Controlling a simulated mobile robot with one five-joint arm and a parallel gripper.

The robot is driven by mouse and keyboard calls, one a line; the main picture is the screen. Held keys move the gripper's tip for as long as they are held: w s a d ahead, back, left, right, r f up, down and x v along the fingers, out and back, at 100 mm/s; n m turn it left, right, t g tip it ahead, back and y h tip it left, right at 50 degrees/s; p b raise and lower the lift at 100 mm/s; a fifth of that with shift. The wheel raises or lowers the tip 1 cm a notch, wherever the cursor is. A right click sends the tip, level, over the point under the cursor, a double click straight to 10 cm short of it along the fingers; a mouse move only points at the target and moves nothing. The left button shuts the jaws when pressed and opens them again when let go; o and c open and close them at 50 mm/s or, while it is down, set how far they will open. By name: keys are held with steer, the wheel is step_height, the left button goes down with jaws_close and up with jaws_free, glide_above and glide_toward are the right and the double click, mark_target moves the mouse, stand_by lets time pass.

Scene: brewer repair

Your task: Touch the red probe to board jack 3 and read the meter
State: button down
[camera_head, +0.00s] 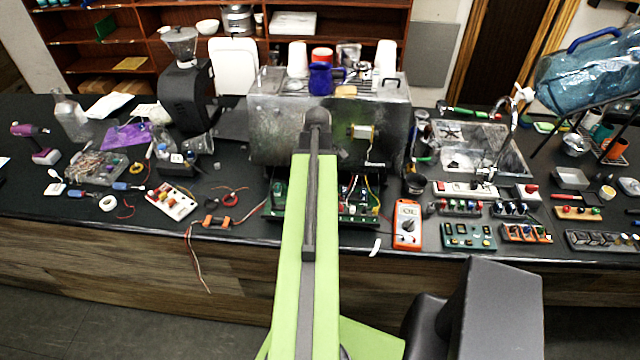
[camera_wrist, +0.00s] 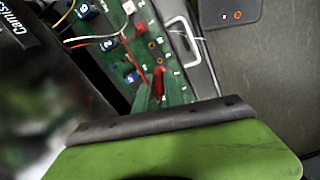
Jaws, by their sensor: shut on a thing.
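My gripper (camera_wrist: 162,92) shows in the wrist view with its two green fingers shut on the red probe (camera_wrist: 158,80). A thin red lead runs up from the probe. The probe's tip is near the green board (camera_wrist: 119,60), close to a row of small jacks; I cannot tell whether it touches one or which is jack 3. In the head view the board (camera_head: 359,207) lies at the foot of the opened metal brewer (camera_head: 275,130), partly hidden by my arm, which also hides my gripper.
White, yellow and red wires cross the board. A metal handle (camera_wrist: 186,40) stands beside it in the wrist view. A power strip (camera_head: 465,189) and several small component blocks lie to the right. A wire coil and white box (camera_head: 171,201) lie to the left.

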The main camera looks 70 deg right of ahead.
steer(key=shift+f+b, duration=2.7)
steer(key=shift+f, duration=0.15)
steer(key=shift+f+b, duration=0.75)
stand_by(1.8)
step_height(320, 180, up, 5)
steer(key=p, duration=0.5)
steer(key=shift+r, duration=0.1)
stand_by(0.3)
